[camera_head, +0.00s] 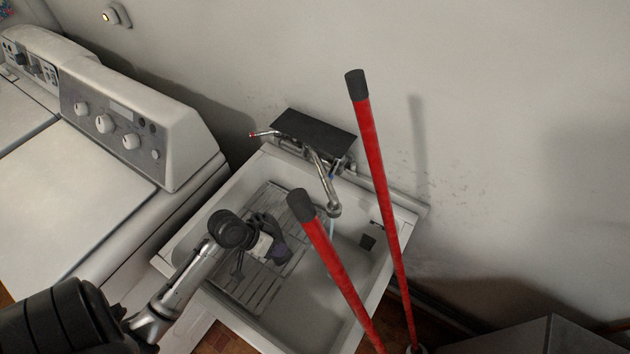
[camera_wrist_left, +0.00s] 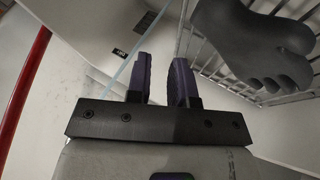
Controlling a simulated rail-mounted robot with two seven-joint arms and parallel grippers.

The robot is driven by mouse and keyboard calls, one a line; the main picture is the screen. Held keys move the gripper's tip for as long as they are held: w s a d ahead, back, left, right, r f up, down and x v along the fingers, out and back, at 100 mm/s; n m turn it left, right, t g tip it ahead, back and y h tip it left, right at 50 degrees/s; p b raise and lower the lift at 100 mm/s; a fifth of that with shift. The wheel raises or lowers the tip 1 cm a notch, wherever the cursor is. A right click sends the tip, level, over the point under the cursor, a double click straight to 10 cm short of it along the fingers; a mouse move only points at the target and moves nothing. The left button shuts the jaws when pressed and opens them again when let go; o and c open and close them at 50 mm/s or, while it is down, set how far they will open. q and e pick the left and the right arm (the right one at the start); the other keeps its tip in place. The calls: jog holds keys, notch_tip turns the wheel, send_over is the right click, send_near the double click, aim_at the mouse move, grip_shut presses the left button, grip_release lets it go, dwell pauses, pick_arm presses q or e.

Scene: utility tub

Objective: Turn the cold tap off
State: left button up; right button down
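The chrome tap (camera_head: 322,182) is on the wall behind the tub, its spout reaching over the basin. A red-tipped handle (camera_head: 256,134) sticks out at its left. A small blue mark (camera_head: 332,178) beside the spout looks like the cold handle's tip; its exact position is hard to tell. A thin pale-blue water stream (camera_head: 330,231) falls from the spout and also crosses the left wrist view (camera_wrist_left: 134,52). My left gripper (camera_head: 284,252) is over the basin, below and left of the spout. Its fingers (camera_wrist_left: 161,76) are apart with nothing between them. My right gripper is not visible.
The white tub (camera_head: 405,215) holds a wire rack (camera_head: 262,297). A dark grey glove-like item (camera_wrist_left: 250,42) lies on the rack. Two red poles (camera_head: 375,170) stand at the tub's right and front. A washing machine (camera_head: 120,125) stands left.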

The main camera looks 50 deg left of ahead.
pick_arm(q)
jog(key=w+a+r+n+t+h, duration=0.1)
jog(key=n+t+h, duration=0.1)
jog(key=w+a+r+n+t+h, duration=0.2)
jog(key=shift+a+r, duration=0.15)
grip_shut()
jog(key=w+a+r+n+t+y, duration=0.1)
jog(key=w+a+r+n+t, duration=0.2)
jog(key=a+r+n+t, duration=0.45)
jog(key=n+t+p, duration=0.1)
jog(key=n, duration=0.2)
send_near(334, 168)
jog(key=shift+m+y, duration=0.25)
jog(key=shift+y, duration=0.15)
jog(key=shift+w+d+r+p, duration=0.15)
jog(key=shift+w+d+p, duration=0.45)
jog(key=shift+w+d, duration=0.85)
jog(key=shift+d, duration=0.1)
